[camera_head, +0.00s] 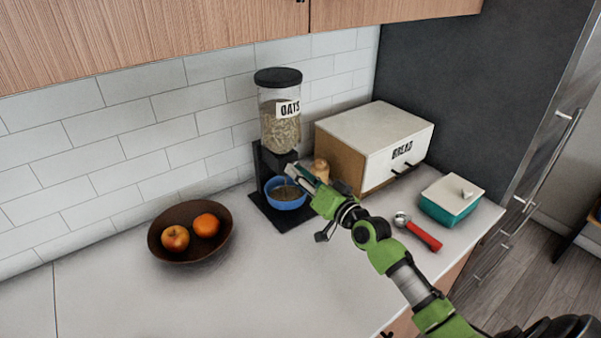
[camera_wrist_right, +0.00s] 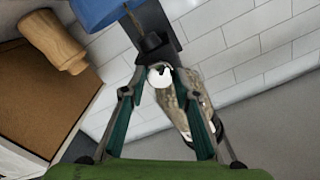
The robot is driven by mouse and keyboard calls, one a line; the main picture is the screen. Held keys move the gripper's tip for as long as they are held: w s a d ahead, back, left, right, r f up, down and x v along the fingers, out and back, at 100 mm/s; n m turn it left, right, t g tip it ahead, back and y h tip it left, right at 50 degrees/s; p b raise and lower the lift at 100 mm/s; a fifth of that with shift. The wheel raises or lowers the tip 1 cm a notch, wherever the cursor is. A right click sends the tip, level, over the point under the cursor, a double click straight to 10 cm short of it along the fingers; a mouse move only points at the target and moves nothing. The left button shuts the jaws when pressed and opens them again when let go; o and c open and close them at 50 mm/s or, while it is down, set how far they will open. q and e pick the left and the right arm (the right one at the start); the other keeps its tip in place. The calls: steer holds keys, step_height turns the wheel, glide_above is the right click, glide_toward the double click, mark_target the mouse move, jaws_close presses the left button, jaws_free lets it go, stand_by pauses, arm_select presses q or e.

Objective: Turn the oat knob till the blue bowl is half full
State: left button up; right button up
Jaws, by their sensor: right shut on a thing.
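The oat dispenser (camera_head: 281,128) has a clear jar labelled OATS, a black lid and a black stand, and stands against the tiled wall. The blue bowl (camera_head: 287,204) sits on its base under the outlet, with brownish oats inside; my gripper partly covers it, so the exact level is hard to judge. It also shows at the top of the right wrist view (camera_wrist_right: 98,12). My right gripper (camera_head: 293,172) is at the front of the dispenser, above the bowl. In the wrist view its fingers are shut on the pale round knob (camera_wrist_right: 160,77). My left gripper is out of view.
A bread box (camera_head: 372,143) and a wooden mill (camera_wrist_right: 52,40) stand right of the dispenser. A teal butter dish (camera_head: 450,205) and a red-handled scoop (camera_head: 422,234) lie near the right edge. A brown fruit bowl (camera_head: 184,252) stands left. The front-middle counter is clear.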

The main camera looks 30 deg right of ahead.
steer(key=shift+m, duration=1.2)
steer(key=o, duration=1.1)
steer(key=s+d, duration=0.1)
steer(key=s, duration=1.1)
steer(key=shift+d, duration=0.35)
steer(key=shift+w, duration=0.1)
